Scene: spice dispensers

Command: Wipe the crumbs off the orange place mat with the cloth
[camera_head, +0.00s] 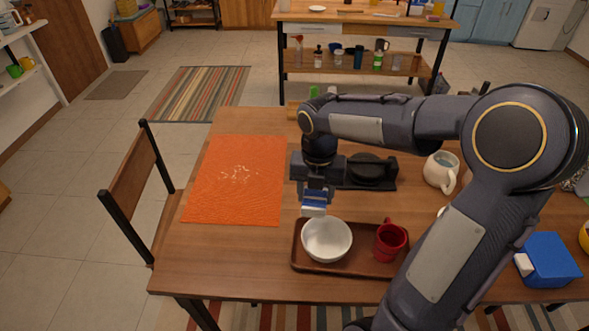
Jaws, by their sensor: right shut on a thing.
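The orange place mat (237,190) lies flat on the left part of the wooden table. Pale crumbs (237,173) are clustered near its middle. My right gripper (315,194) points down, to the right of the mat and just beyond the white bowl. It is shut on a small blue and white thing, which looks like the folded cloth (314,207). The cloth is partly hidden by the fingers. It is off the mat, and I cannot tell its exact height above the table. My left gripper is not in view.
A brown tray (343,268) holds a white bowl (327,238) and a red mug (390,243). A black stand (383,184), a cream pitcher (440,168) and a blue box (553,262) are to the right. A chair (132,182) stands at the table's left edge.

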